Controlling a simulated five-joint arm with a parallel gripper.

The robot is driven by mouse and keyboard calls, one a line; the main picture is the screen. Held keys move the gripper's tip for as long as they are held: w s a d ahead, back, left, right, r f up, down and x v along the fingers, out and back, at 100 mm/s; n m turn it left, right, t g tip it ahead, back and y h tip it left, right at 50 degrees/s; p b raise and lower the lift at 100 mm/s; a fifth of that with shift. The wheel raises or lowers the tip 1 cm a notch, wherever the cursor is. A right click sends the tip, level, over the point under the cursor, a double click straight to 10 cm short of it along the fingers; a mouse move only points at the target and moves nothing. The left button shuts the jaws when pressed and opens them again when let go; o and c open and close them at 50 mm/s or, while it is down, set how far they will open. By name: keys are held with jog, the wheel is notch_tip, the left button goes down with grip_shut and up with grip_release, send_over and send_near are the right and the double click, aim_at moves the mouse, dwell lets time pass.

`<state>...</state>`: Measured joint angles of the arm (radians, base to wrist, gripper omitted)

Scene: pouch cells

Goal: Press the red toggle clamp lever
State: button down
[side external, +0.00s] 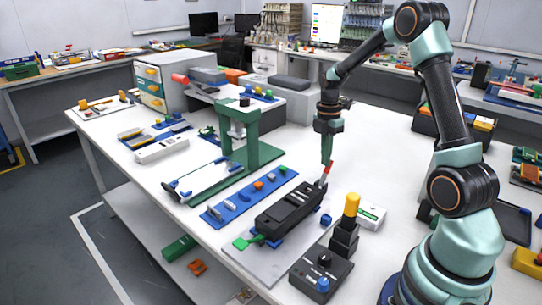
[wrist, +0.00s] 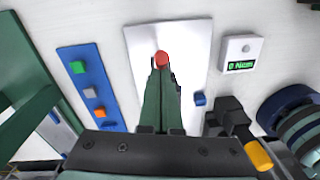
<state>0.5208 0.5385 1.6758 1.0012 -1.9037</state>
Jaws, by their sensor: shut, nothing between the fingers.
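The red toggle clamp lever (side external: 326,171) stands tilted up at the back end of a long black fixture (side external: 283,215). My gripper (side external: 327,160) is shut and empty, pointing down right at the lever's top. I cannot tell whether it touches the lever. In the wrist view the red lever's tip (wrist: 162,58) shows just beyond my closed green fingers (wrist: 160,70). My fingers and gripper body hide most of the black fixture there.
The fixture lies on a light grey plate (side external: 240,268). A blue strip with small blocks (side external: 222,211) lies to its left. A black box with a yellow-topped post (side external: 350,204) and a white display box (side external: 370,214) stand to the right. A green press frame (side external: 250,150) rises behind left.

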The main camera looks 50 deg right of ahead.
jog(key=shift+d+f, duration=0.2)
jog(key=shift+d, duration=0.4)
jog(key=shift+d+f, duration=0.2)
jog(key=shift+d, duration=0.35)
jog(key=shift+d+f, duration=0.6)
jog(key=shift+d, duration=0.25)
jog(key=shift+d+f, duration=0.9)
jog(key=shift+f, duration=0.3)
jog(key=shift+d+f, duration=0.15)
jog(key=shift+f, duration=0.1)
jog(key=shift+s+f, duration=0.1)
jog(key=shift+f, duration=0.1)
jog(key=w+d+r, duration=0.1)
jog(key=d+r, duration=0.5)
jog(key=d, duration=0.3)
jog(key=shift+w+d+r, duration=0.25)
jog(key=shift+d+r, duration=0.1)
jog(key=shift+r, duration=0.05)
